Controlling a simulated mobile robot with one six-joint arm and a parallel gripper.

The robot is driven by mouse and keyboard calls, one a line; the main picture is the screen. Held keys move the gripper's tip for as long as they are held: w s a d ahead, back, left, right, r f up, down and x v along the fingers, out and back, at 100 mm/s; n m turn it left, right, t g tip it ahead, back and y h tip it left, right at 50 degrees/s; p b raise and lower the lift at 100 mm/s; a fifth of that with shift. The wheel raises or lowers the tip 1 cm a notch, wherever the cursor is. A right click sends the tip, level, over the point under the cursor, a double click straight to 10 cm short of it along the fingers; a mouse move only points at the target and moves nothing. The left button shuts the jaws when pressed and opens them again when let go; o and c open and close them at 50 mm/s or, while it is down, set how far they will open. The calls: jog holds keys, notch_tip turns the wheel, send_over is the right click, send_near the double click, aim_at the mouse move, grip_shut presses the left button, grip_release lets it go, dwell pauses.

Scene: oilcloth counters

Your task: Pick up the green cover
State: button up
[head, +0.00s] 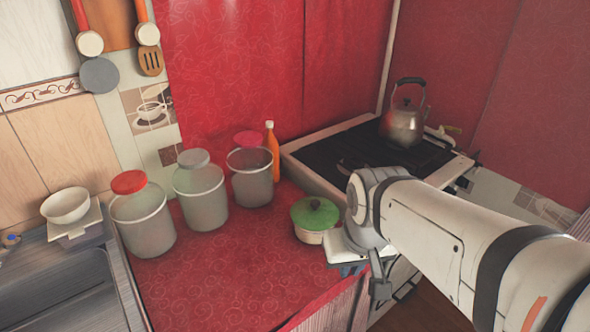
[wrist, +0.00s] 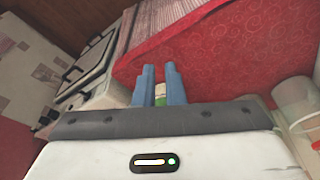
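The green cover (head: 315,212) is a round green lid with a dark knob. It sits on a small cream pot (head: 310,236) near the right end of the red counter in the head view. My gripper (wrist: 159,70) shows two blue fingers standing apart, with nothing seen held between them. A small patch of green and cream shows in the gap, low between the fingers in the wrist view. In the head view my gripper is just right of the pot, and its fingers are mostly hidden by my wrist. I cannot tell whether it touches the cover.
Large jars (head: 143,222) stand left of the pot, with an orange bottle (head: 272,150) behind. A stove (head: 325,178) with a kettle (head: 404,122) is behind and right. A sink (head: 62,285) is far left. The red counter's front (head: 230,275) is clear.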

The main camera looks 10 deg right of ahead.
jog(key=o, duration=0.8)
jog(key=shift+n+g, duration=0.4)
jog(key=shift+n, duration=0.5)
jog(key=w, duration=0.5)
jog(key=w+r+p, duration=0.1)
jog(key=w, duration=0.8)
jog(key=shift+w+a+r, duration=0.1)
jog(key=shift+w+r, duration=0.25)
jog(key=shift+r, duration=0.05)
jog(key=shift+c, duration=0.2)
jog(key=shift+o, duration=0.8)
jog(key=w+f, duration=0.1)
jog(key=w, duration=0.6)
jog(key=shift+f+n+p, duration=0.25)
jog(key=shift+n+p, duration=0.15)
jog(key=n, duration=0.1)
send_near(315, 202)
jog(key=shift+w+a+f+p, duration=0.15)
jog(key=shift+f+p, duration=0.15)
jog(key=shift+f, duration=0.55)
jog(key=shift+w+d+f+p, duration=0.1)
jog(key=shift+w+f+p, duration=0.1)
jog(key=shift+f, duration=0.95)
jog(key=shift+w+d+f+p, duration=0.1)
jog(key=shift+w+f+p, duration=0.1)
jog(key=shift+f, duration=0.95)
jog(key=shift+w+f+p, duration=0.1)
jog(key=shift+w+f, duration=0.1)
jog(key=shift+f, duration=0.95)
